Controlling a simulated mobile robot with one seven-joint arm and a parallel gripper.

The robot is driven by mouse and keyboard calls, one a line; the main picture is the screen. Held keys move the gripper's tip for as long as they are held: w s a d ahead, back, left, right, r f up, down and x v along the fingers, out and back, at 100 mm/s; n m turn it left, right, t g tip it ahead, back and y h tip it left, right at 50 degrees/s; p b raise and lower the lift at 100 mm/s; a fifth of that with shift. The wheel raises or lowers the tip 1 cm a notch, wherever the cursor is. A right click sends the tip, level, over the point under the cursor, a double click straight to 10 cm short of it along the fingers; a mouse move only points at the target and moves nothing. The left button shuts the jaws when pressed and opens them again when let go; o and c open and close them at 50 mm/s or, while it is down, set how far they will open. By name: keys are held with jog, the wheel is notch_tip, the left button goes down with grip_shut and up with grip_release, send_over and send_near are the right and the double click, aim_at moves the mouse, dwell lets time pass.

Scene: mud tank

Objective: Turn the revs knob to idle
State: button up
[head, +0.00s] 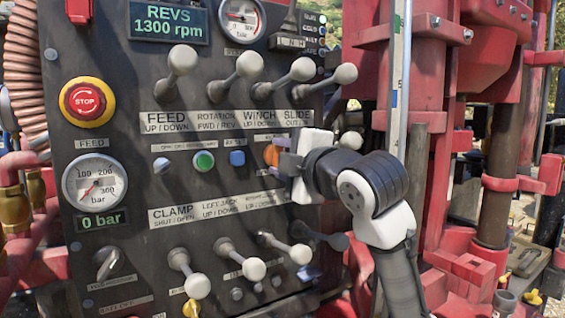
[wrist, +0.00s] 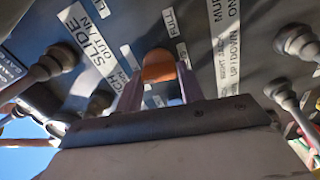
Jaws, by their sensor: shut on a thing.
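The revs knob, an orange knob (head: 271,154), sits on the dark control panel (head: 120,128), right of the green and blue buttons. It also shows in the wrist view (wrist: 158,66) between the two purple fingers of my gripper (wrist: 160,88), with a FULL label beside it. My gripper (head: 279,157) reaches the panel from the right and is shut on the knob. The fingers and hand cover part of the knob and nearby labels. The revs display (head: 155,22) at the top reads 1300 rpm.
Ball-ended levers stand out above, such as the winch lever (head: 301,70), and below, such as the clamp lever (head: 197,285). A red stop button (head: 85,101) and a pressure gauge (head: 95,184) are at the left. Red machine frame stands close on the right.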

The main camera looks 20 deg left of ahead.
jog(key=shift+f+n, duration=0.1)
jog(key=shift+n, duration=0.6)
jog(key=o, duration=1)
jog(key=shift+s, duration=0.1)
jog(key=b+v, duration=0.4)
jog(key=v, duration=0.9)
jog(key=shift+s+d, duration=0.2)
jog(key=shift+d, duration=0.05)
